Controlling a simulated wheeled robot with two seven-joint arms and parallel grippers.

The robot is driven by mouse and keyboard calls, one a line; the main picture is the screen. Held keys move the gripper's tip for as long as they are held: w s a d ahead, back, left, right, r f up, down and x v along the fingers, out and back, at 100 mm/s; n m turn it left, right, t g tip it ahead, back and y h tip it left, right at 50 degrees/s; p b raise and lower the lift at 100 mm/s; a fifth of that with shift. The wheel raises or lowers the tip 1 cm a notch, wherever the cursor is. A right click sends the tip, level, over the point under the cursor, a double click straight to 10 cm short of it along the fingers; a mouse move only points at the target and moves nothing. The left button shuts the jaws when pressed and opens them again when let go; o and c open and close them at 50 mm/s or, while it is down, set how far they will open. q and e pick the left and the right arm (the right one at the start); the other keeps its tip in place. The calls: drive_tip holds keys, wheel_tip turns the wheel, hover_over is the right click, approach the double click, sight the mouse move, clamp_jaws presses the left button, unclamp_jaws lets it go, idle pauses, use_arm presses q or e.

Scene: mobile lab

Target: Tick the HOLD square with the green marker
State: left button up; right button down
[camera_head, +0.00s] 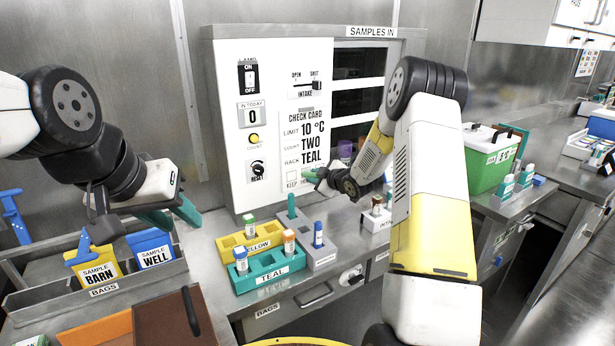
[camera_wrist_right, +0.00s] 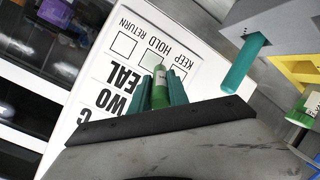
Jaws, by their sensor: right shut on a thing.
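The check card (camera_head: 304,145) is on the white front panel of the samples cabinet, with answer squares along its bottom. In the head view the KEEP square (camera_head: 292,177) shows blank; my right gripper hides the others. In the right wrist view the card is upside down, with a blank RETURN square (camera_wrist_right: 124,43) and the HOLD square (camera_wrist_right: 149,60) just beyond the marker tip. My right gripper (camera_head: 312,176) is shut on the green marker (camera_wrist_right: 159,88), which points at the card. I cannot tell whether its tip touches. My left gripper (camera_head: 170,216) is open and empty.
Sample bags (camera_head: 152,250) stand in a tray at left. A green box (camera_head: 487,168) stands at right.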

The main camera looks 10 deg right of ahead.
drive_tip(key=shift+w, duration=0.2)
drive_tip(key=shift+w+d, duration=0.35)
drive_tip(key=shift+d, duration=0.55)
drive_tip(key=shift+w+d, duration=0.35)
drive_tip(key=shift+d, duration=0.55)
drive_tip(key=shift+a, duration=0.1)
drive_tip(key=shift+s+a, duration=0.35)
drive_tip(key=shift+a, duration=0.55)
drive_tip(key=shift+s+a, duration=0.35)
drive_tip(key=shift+a, duration=0.55)
drive_tip(key=s+d, duration=0.2)
drive_tip(key=s, duration=0.3)
drive_tip(key=shift+s+d, duration=0.15)
drive_tip(key=shift+s, duration=0.15)
